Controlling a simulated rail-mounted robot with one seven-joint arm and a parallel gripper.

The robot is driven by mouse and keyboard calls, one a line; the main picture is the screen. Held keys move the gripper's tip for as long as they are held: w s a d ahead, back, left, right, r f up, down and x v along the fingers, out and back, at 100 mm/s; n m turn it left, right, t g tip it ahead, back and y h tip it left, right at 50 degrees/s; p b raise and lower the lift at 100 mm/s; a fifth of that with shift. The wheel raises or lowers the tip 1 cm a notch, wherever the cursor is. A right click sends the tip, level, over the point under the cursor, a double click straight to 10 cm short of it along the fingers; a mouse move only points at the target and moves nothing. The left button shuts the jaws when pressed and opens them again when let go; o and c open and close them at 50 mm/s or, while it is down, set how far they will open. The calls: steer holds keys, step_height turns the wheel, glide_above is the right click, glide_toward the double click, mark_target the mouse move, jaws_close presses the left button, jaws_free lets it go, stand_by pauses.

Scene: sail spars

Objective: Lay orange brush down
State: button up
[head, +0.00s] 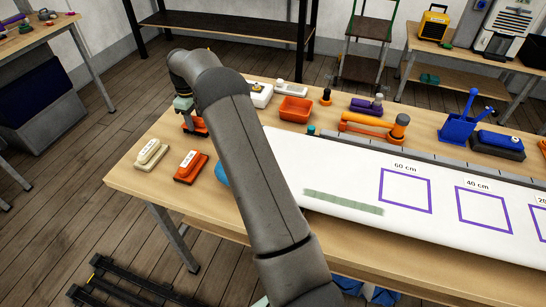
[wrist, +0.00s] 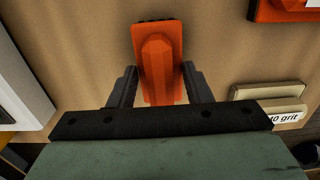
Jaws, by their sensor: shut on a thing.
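The orange brush (head: 203,126) is at the back left part of the workbench (head: 135,178), mostly hidden behind my gripper in the head view. In the wrist view the orange brush (wrist: 158,50) lies between my two dark fingers, with a raised ridge along its top and a dark edge at its far end. My gripper (wrist: 160,78) is shut on it, one finger on each side. In the head view my gripper (head: 190,120) points down close to the bench top. I cannot tell whether the brush touches the wood.
A cream block labelled as grit (head: 150,153) and an orange-red labelled block (head: 191,166) stand nearby. A white device (head: 259,95) and an orange tray (head: 295,109) are to the right. A long white board (head: 340,180) covers the bench's right part. Bare wood surrounds the brush.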

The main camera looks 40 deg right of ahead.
steer(key=o, duration=1.1)
step_height(320, 180, up, 17)
steer(key=shift+r, duration=0.2)
steer(key=s+a+r+m, duration=0.2)
steer(key=s+a, duration=0.2)
steer(key=s, duration=0.5)
steer(key=s+a+r+m, duration=0.15)
steer(key=s+a, duration=0.25)
steer(key=s, duration=0.6)
steer(key=s+a+f+m, duration=0.1)
steer(key=s+f, duration=0.4)
steer(key=s, duration=0.8)
steer(key=s+a+f+m, duration=0.1)
steer(key=s+f, duration=0.4)
steer(key=s, duration=0.8)
steer(key=shift+s+a+m+t, duration=0.2)
steer(key=shift+a+m+t, duration=0.15)
steer(key=shift+m, duration=0.3)
